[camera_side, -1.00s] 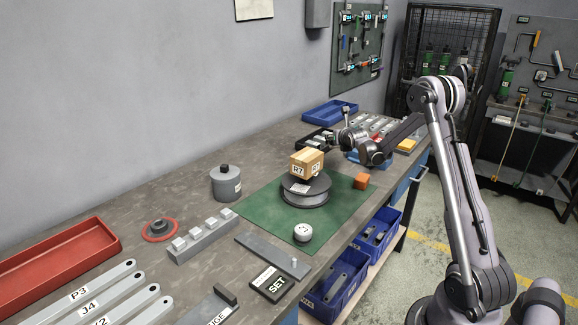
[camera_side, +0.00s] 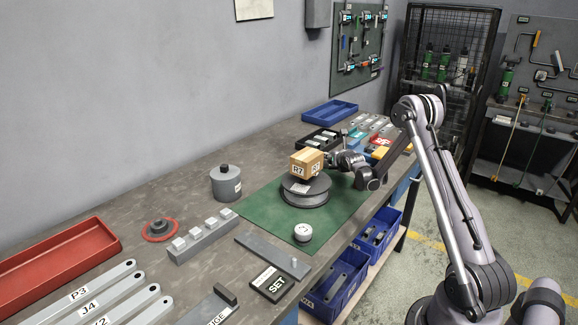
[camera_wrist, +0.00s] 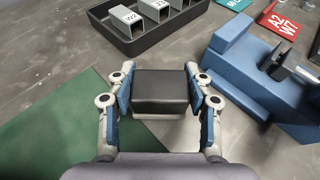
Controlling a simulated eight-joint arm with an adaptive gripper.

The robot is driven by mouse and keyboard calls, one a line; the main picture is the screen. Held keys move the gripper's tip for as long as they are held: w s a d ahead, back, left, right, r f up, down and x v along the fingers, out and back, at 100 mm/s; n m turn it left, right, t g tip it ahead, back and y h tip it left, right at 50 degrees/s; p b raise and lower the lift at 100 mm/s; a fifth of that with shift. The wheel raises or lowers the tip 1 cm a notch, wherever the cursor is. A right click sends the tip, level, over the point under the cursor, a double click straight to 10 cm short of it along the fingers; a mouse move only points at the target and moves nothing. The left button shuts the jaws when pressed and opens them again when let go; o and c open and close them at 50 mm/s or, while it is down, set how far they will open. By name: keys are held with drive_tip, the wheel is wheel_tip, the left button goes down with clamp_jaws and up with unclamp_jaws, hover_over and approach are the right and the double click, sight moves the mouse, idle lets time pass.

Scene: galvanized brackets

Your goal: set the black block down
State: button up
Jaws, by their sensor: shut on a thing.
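The black block (camera_wrist: 162,88) is between the two fingers of my gripper (camera_wrist: 162,92) in the wrist view. The fingers press on its left and right sides, and its dark top faces the camera. In the side view my gripper (camera_side: 334,160) is low over the bench, just right of the cardboard box on the spool. The block cannot be made out there. I cannot tell whether its underside touches the bench.
The green mat (camera_wrist: 45,130) lies at left in the wrist view. A black tray (camera_wrist: 138,47) with grey pieces is ahead, and a blue fixture (camera_wrist: 240,65) is at right. The cardboard box (camera_side: 306,164) sits on a dark spool (camera_side: 305,198). Grey bench shows between them.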

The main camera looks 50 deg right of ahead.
drive_tip(key=shift+f, duration=0.35)
drive_tip(key=o, duration=1.3)
drive_tip(key=shift+c, duration=0.2)
drive_tip(key=shift+r, duration=0.55)
drive_tip(key=v, duration=1.2)
